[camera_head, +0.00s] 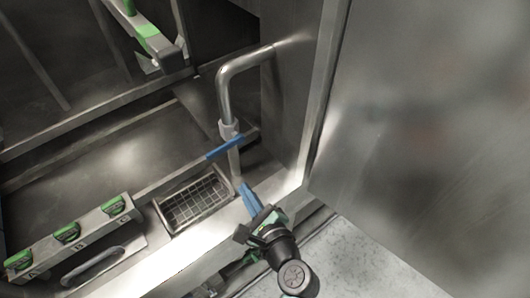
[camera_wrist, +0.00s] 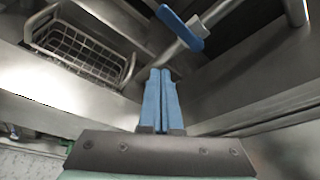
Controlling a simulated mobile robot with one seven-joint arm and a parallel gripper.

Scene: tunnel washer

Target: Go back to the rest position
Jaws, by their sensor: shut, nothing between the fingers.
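My gripper (camera_head: 250,197) is shut and empty, with its blue fingers together, in front of the washer's front ledge near the right corner post. In the wrist view my gripper (camera_wrist: 162,72) shows its two blue fingers side by side, with nothing between them. A metal pipe (camera_head: 226,95) with a blue lever handle (camera_head: 225,148) stands behind the fingertips. In the wrist view the blue handle (camera_wrist: 180,28) lies just beyond and to the right of the fingertips, apart from them.
A wire basket (camera_head: 195,201) sits in the ledge left of my gripper. A panel with green switches (camera_head: 67,233) and a bar handle (camera_head: 92,266) are at lower left. A large metal door (camera_head: 430,110) stands at right. Grey floor (camera_head: 355,265) shows at lower right.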

